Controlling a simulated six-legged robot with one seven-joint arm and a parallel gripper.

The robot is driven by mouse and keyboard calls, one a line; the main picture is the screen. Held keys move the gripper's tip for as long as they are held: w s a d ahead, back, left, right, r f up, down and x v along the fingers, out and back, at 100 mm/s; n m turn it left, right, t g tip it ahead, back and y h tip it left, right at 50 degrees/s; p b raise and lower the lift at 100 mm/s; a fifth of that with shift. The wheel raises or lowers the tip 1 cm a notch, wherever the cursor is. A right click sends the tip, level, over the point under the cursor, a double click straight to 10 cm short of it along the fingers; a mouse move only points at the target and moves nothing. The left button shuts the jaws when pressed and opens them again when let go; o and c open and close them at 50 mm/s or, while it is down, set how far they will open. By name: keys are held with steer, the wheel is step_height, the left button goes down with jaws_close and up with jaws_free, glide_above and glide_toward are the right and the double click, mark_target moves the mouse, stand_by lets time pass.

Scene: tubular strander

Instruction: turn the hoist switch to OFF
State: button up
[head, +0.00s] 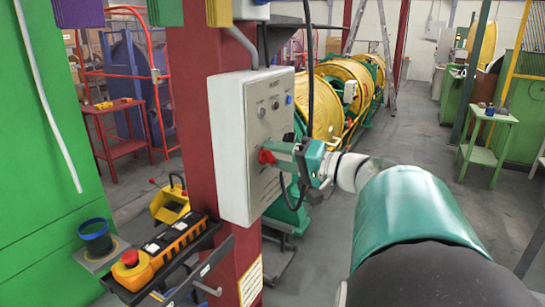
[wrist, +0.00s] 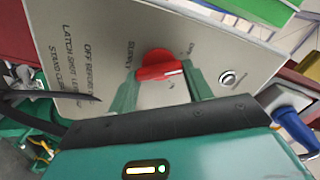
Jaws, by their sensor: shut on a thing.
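The hoist switch is a red rotary knob (head: 265,157) on the front of a pale grey control box (head: 230,150) fixed to a dark red column. In the wrist view the red knob (wrist: 158,62) sits between the two green fingers, with a pale line on its handle. My gripper (head: 271,154) is shut on the knob, and it also shows in the wrist view (wrist: 162,77). Small lettering stands around the knob, including SUPPLY at its left; the label at its upper right is too small to read surely.
Yellow strander drums (head: 345,88) stand behind; grey floor is open at right.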

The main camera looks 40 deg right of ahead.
steer(key=shift+s+n, duration=0.1)
steer(key=shift+n, duration=1.3)
steer(key=o, duration=1)
steer(key=shift+s, duration=0.1)
steer(key=v, duration=1.3)
steer(key=shift+s, duration=0.25)
